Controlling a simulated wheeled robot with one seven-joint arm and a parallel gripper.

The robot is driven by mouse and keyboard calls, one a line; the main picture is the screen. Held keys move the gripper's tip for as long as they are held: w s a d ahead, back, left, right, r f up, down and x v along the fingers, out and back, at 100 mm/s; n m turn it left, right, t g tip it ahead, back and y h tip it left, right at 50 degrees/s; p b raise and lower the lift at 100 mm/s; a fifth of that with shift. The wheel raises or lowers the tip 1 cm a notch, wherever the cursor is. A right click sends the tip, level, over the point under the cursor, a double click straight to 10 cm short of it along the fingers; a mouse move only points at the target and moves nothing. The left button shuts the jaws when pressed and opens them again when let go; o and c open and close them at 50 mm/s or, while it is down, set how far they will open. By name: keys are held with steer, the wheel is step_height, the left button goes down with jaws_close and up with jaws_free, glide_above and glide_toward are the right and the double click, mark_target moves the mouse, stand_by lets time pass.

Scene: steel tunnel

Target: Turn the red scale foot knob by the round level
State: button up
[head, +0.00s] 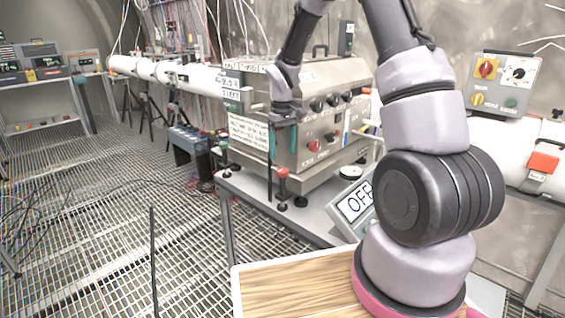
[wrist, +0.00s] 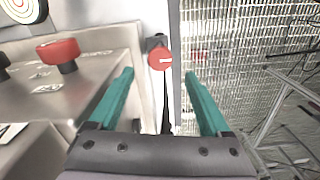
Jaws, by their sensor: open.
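The red scale foot knob (head: 282,173) stands upright on its stem at the near corner of the steel scale box (head: 330,112). In the wrist view the red foot knob (wrist: 160,58) shows from above, between the lines of my two teal fingers and a little beyond their tips. My gripper (head: 282,143) points down above this knob, open and empty; its spread fingers show in the wrist view (wrist: 160,78), apart from the knob. A round level with rings (wrist: 20,9) is cut by the wrist view's top left corner. A round white-topped piece (head: 350,172) sits right of the box.
Another red knob (wrist: 59,50) sticks out of the box's panel, left of my fingers. A tilted display reading OFF (head: 355,203) stands on the table (head: 315,222). A green-topped foot (head: 223,146) is at the box's far left corner.

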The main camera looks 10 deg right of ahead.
steer(key=shift+r, duration=2.2)
steer(key=s+d+r+m+t, duration=0.2)
steer(key=s+r, duration=0.3)
steer(key=r, duration=0.3)
steer(key=s+d+r+m+t, duration=0.1)
steer(key=s+d+r+m, duration=0.1)
steer(key=s+r, duration=0.45)
steer(key=s+r+m+t+y, duration=0.1)
steer(key=s+r+m+t, duration=0.1)
steer(key=s+r, duration=0.3)
steer(key=s+d+r+m+t+y, duration=0.1)
steer(key=s+r, duration=0.3)
steer(key=s, duration=0.5)
steer(key=shift+s+d+r+m+t, duration=0.35)
steer(key=shift+m+t, duration=0.25)
steer(key=shift+m, duration=0.3)
